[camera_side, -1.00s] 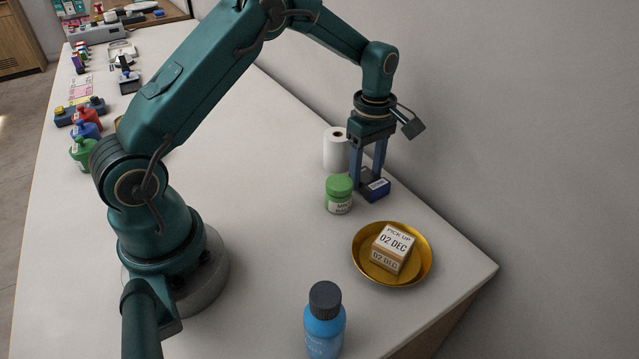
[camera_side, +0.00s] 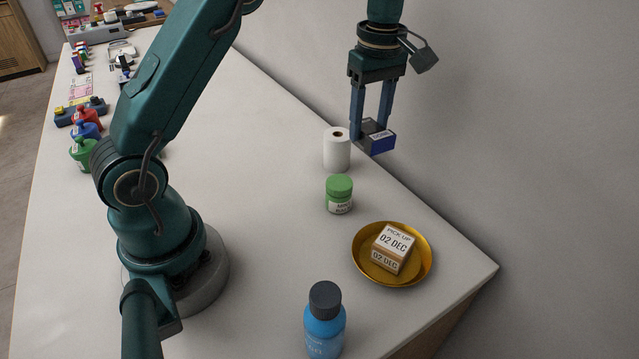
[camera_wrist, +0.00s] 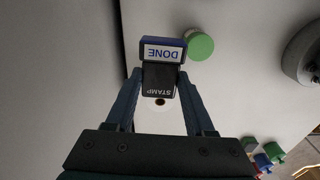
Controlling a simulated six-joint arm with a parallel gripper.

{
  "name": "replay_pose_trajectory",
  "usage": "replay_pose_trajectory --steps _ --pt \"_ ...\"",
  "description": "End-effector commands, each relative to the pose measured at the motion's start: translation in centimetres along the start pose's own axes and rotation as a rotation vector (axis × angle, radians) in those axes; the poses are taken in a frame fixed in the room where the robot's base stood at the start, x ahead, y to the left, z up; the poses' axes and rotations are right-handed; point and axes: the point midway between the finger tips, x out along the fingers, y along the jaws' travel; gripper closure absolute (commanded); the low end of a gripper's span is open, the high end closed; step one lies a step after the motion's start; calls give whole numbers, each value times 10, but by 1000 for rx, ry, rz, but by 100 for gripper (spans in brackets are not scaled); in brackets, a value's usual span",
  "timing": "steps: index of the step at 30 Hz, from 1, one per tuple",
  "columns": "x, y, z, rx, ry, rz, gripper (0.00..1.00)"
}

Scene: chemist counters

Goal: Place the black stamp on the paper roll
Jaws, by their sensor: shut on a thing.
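The black stamp (camera_side: 377,138) has a blue base and a "DONE" label; its black top reads "STAMP" in the wrist view (camera_wrist: 159,78). My gripper (camera_side: 370,132) is shut on the stamp and holds it raised above the counter. The white paper roll (camera_side: 337,153) stands upright on the counter, just left of and below the held stamp in the side view. In the wrist view the roll (camera_wrist: 170,118) shows between my fingers, partly hidden by the stamp, with its dark core hole visible.
A green-capped jar (camera_side: 339,196) stands in front of the roll. A gold dish (camera_side: 360,268) holds a "PICK UP 02 DEC" box (camera_side: 393,248). A blue bottle (camera_side: 324,325) stands at the near edge. The wall (camera_side: 540,120) runs close behind the roll. The counter's middle is clear.

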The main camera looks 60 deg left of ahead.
Motion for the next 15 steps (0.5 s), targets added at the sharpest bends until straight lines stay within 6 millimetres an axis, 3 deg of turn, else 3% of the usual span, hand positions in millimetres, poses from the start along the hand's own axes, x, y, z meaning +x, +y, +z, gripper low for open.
replay_pose_trajectory --steps 6,15 --pt "-32 -27 5 335 124 36 100" --pt "-51 -63 10 798 282 153 100"
